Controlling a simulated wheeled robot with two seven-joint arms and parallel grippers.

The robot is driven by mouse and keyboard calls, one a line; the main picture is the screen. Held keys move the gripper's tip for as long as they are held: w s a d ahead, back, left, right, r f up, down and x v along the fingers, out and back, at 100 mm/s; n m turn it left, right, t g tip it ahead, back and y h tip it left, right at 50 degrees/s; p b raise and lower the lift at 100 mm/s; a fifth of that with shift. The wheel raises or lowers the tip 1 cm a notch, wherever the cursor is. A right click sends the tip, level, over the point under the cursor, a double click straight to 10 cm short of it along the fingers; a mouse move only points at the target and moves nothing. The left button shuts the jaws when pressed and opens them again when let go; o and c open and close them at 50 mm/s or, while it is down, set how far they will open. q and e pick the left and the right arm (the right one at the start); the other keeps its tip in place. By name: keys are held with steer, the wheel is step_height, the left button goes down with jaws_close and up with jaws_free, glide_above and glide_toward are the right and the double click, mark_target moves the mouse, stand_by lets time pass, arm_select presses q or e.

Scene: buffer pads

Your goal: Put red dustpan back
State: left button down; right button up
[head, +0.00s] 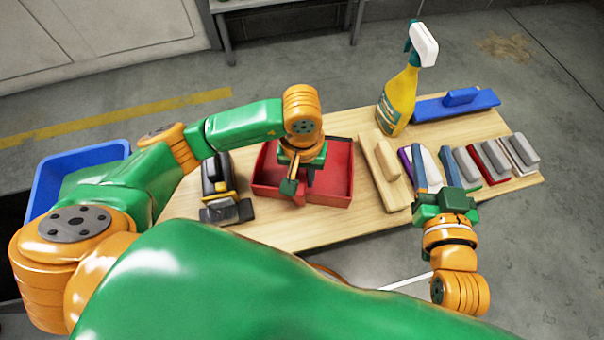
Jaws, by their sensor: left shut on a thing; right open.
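The red dustpan (334,190) lies on the wooden table (270,232), left of the middle. My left gripper (294,187) is over it and shut on it; my own wrist and gripper hide the part between the fingers. My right gripper (434,172) is at the table's front right, its fingers apart and pointing away toward the row of pads. A white pad (431,168) shows between its fingers, and I cannot tell whether they touch it.
A yellow spray bottle (399,96) and a blue float (455,104) are at the back right. A wooden float (383,165) lies right of the dustpan, beside several grey-topped pads (495,157). A black-yellow tool (220,185) lies left. A blue bin (62,165) stands further left.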

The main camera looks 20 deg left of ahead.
mark_target(302, 173)
arm_select(q)
steer(key=c, duration=0.6)
jaws_free()
steer(key=shift+c, duration=0.2)
arm_select(e)
steer(key=shift+w+a+r+t, duration=0.15)
steer(key=shift+r+t, duration=0.15)
steer(key=shift+r, duration=0.3)
arm_select(q)
step_height(302, 173, up, 4)
steer(key=shift+f+p, duration=0.15)
steer(key=shift+p, duration=0.7)
step_height(302, 173, up, 5)
steer(key=shift+r+p, duration=0.1)
steer(key=shift+p, duration=0.9)
step_height(302, 173, up, 3)
steer(key=shift+f+p, duration=0.15)
steer(key=shift+p, duration=0.25)
steer(key=shift+r, duration=0.3)
arm_select(e)
steer(key=s+d+f+g+h, duration=0.1)
steer(key=s+d+f+g, duration=0.1)
steer(key=s+f+g, duration=0.4)
steer(key=s+d+f+g+h, duration=0.2)
steer(key=s+f+g, duration=0.5)
steer(key=f, duration=0.5)
steer(key=shift+s+d+f+m, duration=0.4)
steer(key=shift+s+d, duration=0.15)
steer(key=shift+s, duration=0.4)
